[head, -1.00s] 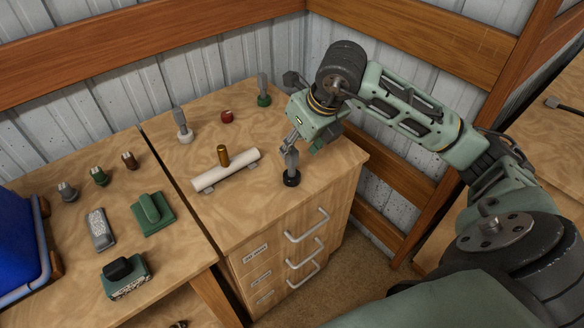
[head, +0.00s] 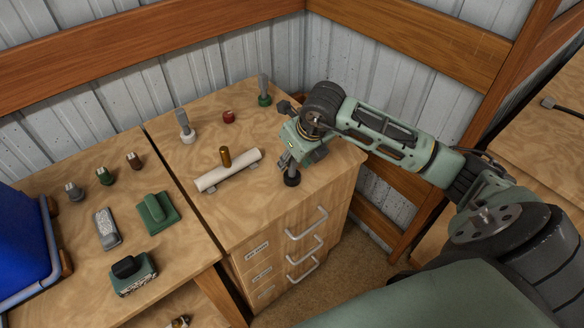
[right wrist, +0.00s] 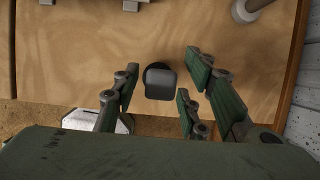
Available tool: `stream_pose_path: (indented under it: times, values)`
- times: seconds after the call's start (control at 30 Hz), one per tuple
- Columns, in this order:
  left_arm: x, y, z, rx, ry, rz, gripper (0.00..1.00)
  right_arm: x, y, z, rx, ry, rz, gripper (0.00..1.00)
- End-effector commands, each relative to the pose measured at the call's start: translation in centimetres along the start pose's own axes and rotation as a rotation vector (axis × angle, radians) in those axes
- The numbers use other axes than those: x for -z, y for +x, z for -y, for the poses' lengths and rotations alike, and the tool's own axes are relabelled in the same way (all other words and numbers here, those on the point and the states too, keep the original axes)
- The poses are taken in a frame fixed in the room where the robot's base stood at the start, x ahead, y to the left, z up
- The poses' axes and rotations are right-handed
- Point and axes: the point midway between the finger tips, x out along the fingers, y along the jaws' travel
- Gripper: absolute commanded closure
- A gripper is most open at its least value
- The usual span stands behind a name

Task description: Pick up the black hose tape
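The black hose tape appears to be the round black-based piece with a grey upright post (head: 292,178), standing near the front right corner of the drawer cabinet top. In the right wrist view its dark square top (right wrist: 160,82) shows between the fingers. My right gripper (head: 287,162) is right above it, pointing down, and hides much of the post in the head view. In the right wrist view the right gripper (right wrist: 160,76) is open, with visible gaps between the fingers and the piece. My left gripper is not in view.
A white roll (head: 228,170) with a brass cylinder lies to the left. A white-based post (head: 186,128), a red piece (head: 229,117) and a green-based post (head: 264,92) stand behind. A blue bin (head: 22,248) and several small pieces sit on the left table.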

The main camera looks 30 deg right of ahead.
Motion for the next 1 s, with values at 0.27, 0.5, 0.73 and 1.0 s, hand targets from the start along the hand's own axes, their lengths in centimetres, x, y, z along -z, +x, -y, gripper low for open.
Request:
stream_pose_path:
  times: [0.27, 0.5, 0.73, 1.0]
  values:
    - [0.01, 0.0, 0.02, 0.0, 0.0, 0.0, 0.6, -0.03, -0.06, 0.0, 0.0, 0.0, 0.001, 0.88]
    - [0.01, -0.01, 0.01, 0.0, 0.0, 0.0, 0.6, -0.04, -0.07, 0.0, 0.0, 0.0, 0.001, 1.0]
    - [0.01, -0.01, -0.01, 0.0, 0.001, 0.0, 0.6, -0.07, -0.09, 0.01, 0.0, 0.0, 0.002, 1.0]
    - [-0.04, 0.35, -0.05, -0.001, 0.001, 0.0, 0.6, -0.35, -0.56, 0.01, 0.0, 0.0, 0.004, 1.0]
